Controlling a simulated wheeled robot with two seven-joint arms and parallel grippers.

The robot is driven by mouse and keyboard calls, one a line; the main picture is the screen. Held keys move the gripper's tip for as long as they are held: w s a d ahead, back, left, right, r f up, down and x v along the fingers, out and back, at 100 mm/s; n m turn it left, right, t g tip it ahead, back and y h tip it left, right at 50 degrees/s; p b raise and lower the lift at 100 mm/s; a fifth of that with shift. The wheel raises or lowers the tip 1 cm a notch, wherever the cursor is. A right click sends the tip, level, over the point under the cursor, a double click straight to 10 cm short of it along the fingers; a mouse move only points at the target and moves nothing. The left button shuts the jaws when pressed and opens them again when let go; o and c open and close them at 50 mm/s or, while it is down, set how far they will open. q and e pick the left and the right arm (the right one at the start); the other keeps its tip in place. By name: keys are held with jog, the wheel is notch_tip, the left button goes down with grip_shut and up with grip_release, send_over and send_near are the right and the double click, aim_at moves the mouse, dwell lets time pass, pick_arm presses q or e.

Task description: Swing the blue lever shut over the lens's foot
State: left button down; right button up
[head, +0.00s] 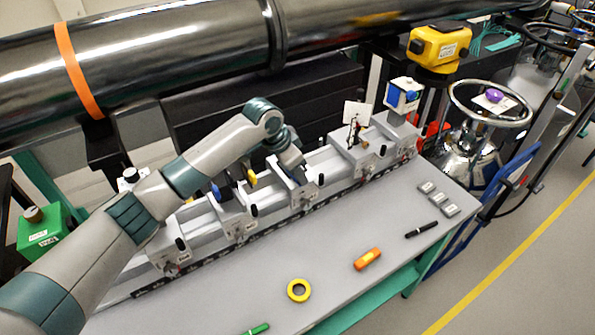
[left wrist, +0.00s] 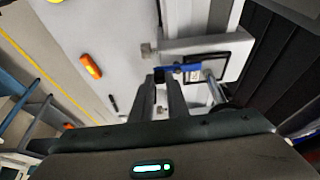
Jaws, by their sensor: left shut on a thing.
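A blue lever (left wrist: 178,68) with a dark end lies across the front of a pale carriage (left wrist: 195,45) in the left wrist view. My left gripper (left wrist: 161,80) is shut on the lever's dark end. In the head view my left gripper (head: 298,178) reaches down onto a carriage on the rail, and it hides the lever there. A silver post (left wrist: 214,88) stands beside the lever over a dark square on the carriage; I cannot tell whether it belongs to the lens. My right gripper is in neither view.
Carriages stand along the rail (head: 270,232). A yellow tape ring (head: 298,290), orange tool (head: 367,259), black pen (head: 421,229) and small grey blocks (head: 438,199) lie on the bench. A large black pipe (head: 170,55) crosses above. The bench front is mostly clear.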

pick_arm(q)
jog(key=shift+r, duration=0.1)
jog(key=c, duration=1.7)
grip_release()
jog(key=shift+r, duration=0.1)
jog(key=shift+b+v, duration=2.95)
jog(key=shift+v, duration=5.65)
